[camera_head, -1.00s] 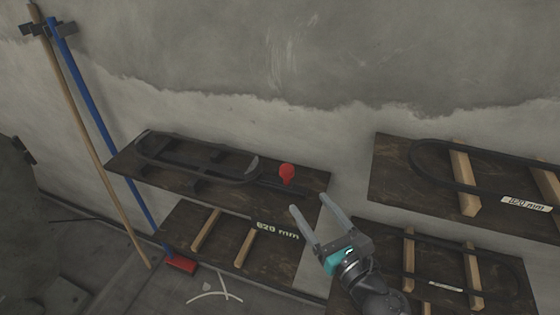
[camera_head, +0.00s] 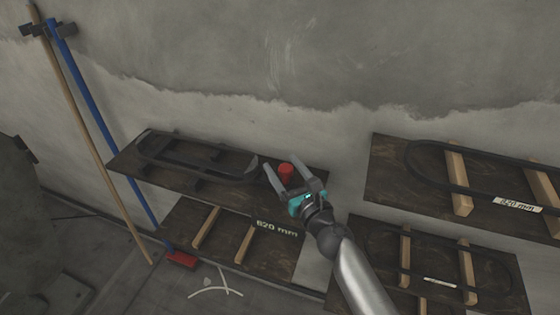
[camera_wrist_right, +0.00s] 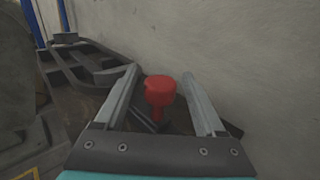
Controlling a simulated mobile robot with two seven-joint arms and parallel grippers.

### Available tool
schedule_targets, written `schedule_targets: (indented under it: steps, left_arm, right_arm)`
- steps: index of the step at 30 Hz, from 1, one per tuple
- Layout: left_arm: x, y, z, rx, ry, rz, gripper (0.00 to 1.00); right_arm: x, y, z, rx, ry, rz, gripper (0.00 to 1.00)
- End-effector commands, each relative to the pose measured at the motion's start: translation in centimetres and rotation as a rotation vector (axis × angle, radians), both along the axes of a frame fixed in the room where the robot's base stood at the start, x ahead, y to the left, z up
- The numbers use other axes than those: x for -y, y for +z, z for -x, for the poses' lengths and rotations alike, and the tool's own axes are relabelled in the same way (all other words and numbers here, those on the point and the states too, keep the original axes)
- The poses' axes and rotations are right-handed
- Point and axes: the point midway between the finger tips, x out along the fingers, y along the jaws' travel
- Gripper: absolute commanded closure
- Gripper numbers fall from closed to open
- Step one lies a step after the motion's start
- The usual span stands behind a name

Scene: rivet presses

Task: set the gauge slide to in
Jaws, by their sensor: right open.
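The gauge slide's red knob (camera_head: 286,173) stands at the right end of a black frame (camera_head: 190,158) on the upper left dark board. My right gripper (camera_head: 282,172) is open, with one finger on each side of the knob in the head view. In the right wrist view the red knob (camera_wrist_right: 160,93) sits between the two open fingers (camera_wrist_right: 163,88), with gaps showing on both sides. The slide's rail below the knob is partly hidden by the gripper. My left gripper is not in view.
A lower board (camera_head: 225,243) marked 820 mm lies below. More boards with black loops (camera_head: 440,190) and wooden blocks stand to the right. A wooden pole (camera_head: 85,130) and a blue pole (camera_head: 100,125) lean at the left. The wall (camera_head: 300,60) is close behind.

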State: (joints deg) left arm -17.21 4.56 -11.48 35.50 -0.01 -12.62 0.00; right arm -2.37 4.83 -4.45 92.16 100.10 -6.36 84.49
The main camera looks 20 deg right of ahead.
Motion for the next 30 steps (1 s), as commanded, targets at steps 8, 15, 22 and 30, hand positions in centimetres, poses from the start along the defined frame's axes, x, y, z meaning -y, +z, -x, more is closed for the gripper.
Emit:
schedule_targets:
  steps: [8, 15, 22, 30]
  left_arm:
    - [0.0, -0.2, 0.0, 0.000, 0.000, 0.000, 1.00]
    - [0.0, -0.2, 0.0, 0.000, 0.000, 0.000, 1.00]
    - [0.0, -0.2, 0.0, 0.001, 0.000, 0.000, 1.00]
    - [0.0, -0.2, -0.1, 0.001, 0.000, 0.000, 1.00]
  right_arm:
    - [-0.4, -0.1, -2.0, -0.001, 0.001, 0.000, 0.28]
    - [-0.4, 0.0, -2.1, 0.000, 0.000, 0.000, 0.28]
    - [-0.4, 0.0, -2.1, 0.000, 0.000, 0.000, 0.45]
    - [-0.4, 0.0, -2.1, 0.000, 0.000, 0.000, 0.75]
